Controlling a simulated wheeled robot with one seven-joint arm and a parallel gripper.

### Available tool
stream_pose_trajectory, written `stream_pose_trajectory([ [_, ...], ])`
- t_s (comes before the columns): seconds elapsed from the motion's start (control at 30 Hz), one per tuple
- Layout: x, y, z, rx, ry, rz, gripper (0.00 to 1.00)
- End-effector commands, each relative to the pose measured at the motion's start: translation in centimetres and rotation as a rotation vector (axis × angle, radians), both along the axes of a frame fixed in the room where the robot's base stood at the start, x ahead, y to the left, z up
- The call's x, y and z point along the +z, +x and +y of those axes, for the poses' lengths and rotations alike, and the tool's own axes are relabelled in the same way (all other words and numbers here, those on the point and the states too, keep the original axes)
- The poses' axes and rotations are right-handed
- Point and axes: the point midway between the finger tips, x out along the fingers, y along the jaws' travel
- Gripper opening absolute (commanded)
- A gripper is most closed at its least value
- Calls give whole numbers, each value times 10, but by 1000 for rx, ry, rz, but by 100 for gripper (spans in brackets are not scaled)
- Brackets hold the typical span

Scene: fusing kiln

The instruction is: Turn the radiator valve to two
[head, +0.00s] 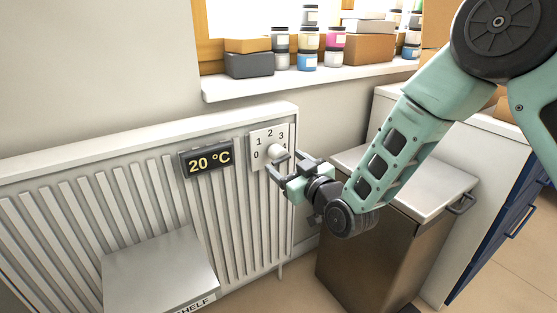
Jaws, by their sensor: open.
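The radiator valve is a round white knob (277,153) on a pale dial plate (258,138) at the radiator's upper right. The plate shows the numbers 0, 1, 2 and 3; its right part is partly hidden by my gripper. I cannot make out where the knob points. My gripper (279,168) is open, with its fingers close to the knob, just below and to the right of it. I cannot tell whether they touch it. The white ribbed radiator (60,220) stands against the wall. A dark display (207,158) on it reads 20 °C.
A grey shelf (160,270) stands in front of the radiator at lower left. A brown bin with a light lid (440,190) is under my arm. Jars and boxes (307,60) stand on the window sill (300,82) above.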

Motion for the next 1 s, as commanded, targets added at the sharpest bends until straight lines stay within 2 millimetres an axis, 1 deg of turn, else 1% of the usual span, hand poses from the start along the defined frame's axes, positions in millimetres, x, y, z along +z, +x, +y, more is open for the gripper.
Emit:
stream_pose_trajectory([
  [0.03,-1,8,6,0,1,-2,69],
  [0.1,-1,17,12,0,1,0,69],
  [0.3,0,33,22,0,1,-1,69],
  [0.67,0,36,25,1,-1,1,69],
  [0.7,0,36,25,1,-1,1,58],
  [0.77,0,36,25,1,-1,1,41],
  [0.8,0,36,25,1,-1,1,30],
  [0.83,0,36,25,1,-1,1,27],
  [1.0,0,35,25,2,2,3,27],
])
